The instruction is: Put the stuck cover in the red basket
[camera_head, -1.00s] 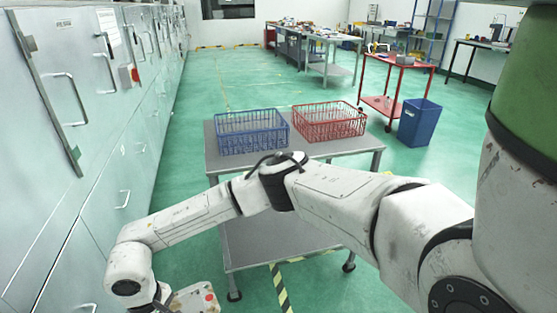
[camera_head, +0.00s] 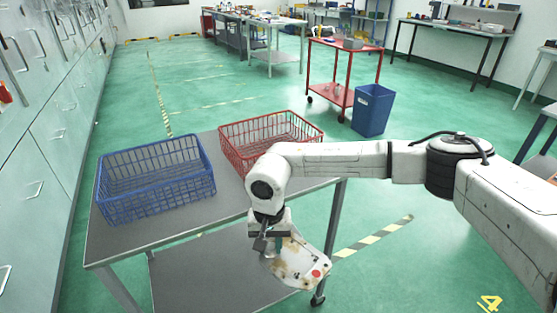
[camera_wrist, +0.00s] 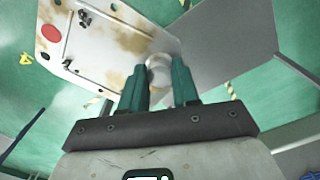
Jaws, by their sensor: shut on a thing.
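The cover (camera_head: 300,264) is a pale plate with brown stains and a red dot. In the wrist view the cover (camera_wrist: 110,45) shows its stained face, a red dot and small dark fittings. My gripper (camera_head: 266,238) is shut on the cover, at a round pale part between the fingers (camera_wrist: 160,80). It holds the cover tilted, by the front edge of the grey cart. The red basket (camera_head: 262,150) stands on the cart's top, behind my arm, which hides part of it. It looks empty.
A blue wire basket (camera_head: 155,185) stands left of the red one on the grey cart (camera_head: 120,240). A blue bin (camera_head: 372,110) and a red trolley (camera_head: 345,65) stand behind at right. Grey cabinets (camera_head: 40,130) line the left. The floor right of the cart is clear.

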